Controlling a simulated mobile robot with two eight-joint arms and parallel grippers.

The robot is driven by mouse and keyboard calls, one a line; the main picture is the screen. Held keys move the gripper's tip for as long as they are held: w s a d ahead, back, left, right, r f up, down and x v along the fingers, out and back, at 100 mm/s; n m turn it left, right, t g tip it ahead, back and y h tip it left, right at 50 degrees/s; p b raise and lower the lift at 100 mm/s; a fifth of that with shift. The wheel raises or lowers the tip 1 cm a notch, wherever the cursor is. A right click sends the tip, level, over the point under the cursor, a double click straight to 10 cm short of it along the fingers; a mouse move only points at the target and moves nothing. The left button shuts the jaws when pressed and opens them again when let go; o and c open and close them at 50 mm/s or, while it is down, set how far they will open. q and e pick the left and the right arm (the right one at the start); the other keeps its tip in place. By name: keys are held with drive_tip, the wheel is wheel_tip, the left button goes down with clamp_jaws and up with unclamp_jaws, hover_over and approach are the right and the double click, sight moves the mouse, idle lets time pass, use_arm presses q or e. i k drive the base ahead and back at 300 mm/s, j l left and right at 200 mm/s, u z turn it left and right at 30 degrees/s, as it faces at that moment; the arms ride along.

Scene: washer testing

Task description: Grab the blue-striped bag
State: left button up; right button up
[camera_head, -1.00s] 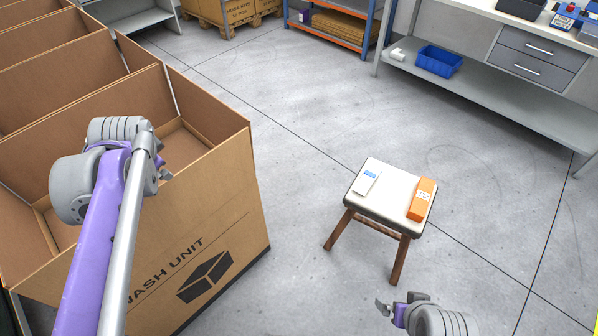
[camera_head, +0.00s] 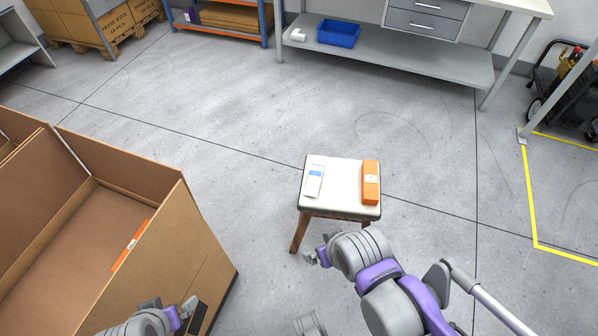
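A flat white packet with blue marking (camera_head: 315,180), the only blue-marked packet in view, lies on the left part of a white-topped stool (camera_head: 341,172). Beside it, to the right and apart from it, lies an orange pack with a white label (camera_head: 371,183). My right gripper (camera_head: 316,251) is in front of the stool, nearer to me than the packet. Its tips look apart with nothing between them. My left gripper (camera_head: 187,311) is low at the bottom left, in front of the carton's side. Its fingers are too small and edge-on to read.
An open cardboard carton (camera_head: 190,240) stands at the left, with an orange item (camera_head: 132,246) inside. A workbench with a blue bin (camera_head: 338,33) stands at the back. A yellow floor line (camera_head: 531,200) and a dark cart (camera_head: 570,95) are at right. The floor around the stool is clear.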

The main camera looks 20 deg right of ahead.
sight(311, 189)
drive_tip(key=i+l+u, duration=0.15)
drive_tip(key=l+u, duration=0.25)
drive_tip(key=l, duration=0.3)
drive_tip(key=l+u, duration=0.4)
drive_tip(key=l, duration=0.35)
